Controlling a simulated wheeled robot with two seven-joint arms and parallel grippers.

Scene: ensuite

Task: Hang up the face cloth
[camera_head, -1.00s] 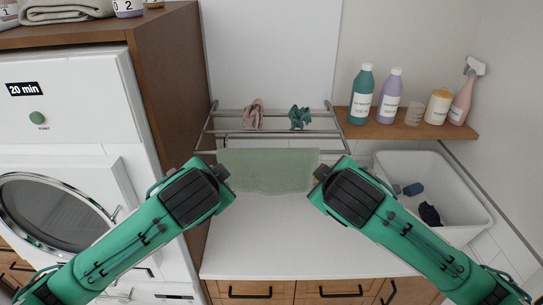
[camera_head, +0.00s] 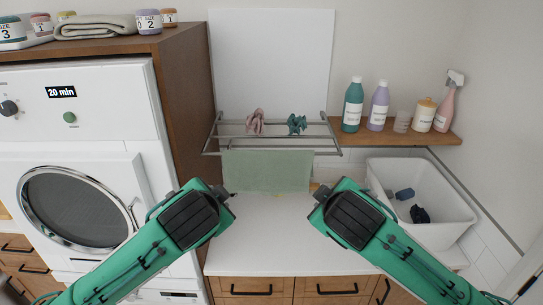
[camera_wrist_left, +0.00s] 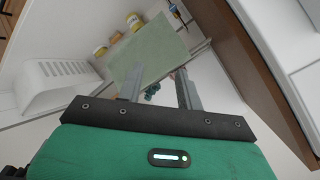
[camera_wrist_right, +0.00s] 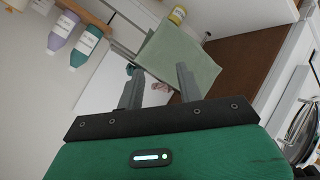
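A light green face cloth (camera_head: 267,171) hangs over the front bar of the metal wall rack (camera_head: 325,151). It also shows in the left wrist view (camera_wrist_left: 146,52) and the right wrist view (camera_wrist_right: 180,55). My left gripper (camera_head: 234,192) is just below the cloth's left side, and my right gripper (camera_head: 316,192) is to the right of its lower edge. In the wrist views the left fingers (camera_wrist_left: 160,84) and the right fingers (camera_wrist_right: 158,84) stand apart with nothing between them. A pink cloth (camera_head: 255,122) and a teal cloth (camera_head: 297,124) lie crumpled on the rack behind.
A white basin (camera_head: 449,190) with dark cloths stands right. Several bottles, including a teal one (camera_head: 353,104), stand on a wooden shelf (camera_head: 440,137). A washer (camera_head: 80,160) and wooden cabinet side (camera_head: 184,105) border the left. The white counter (camera_head: 268,240) is clear.

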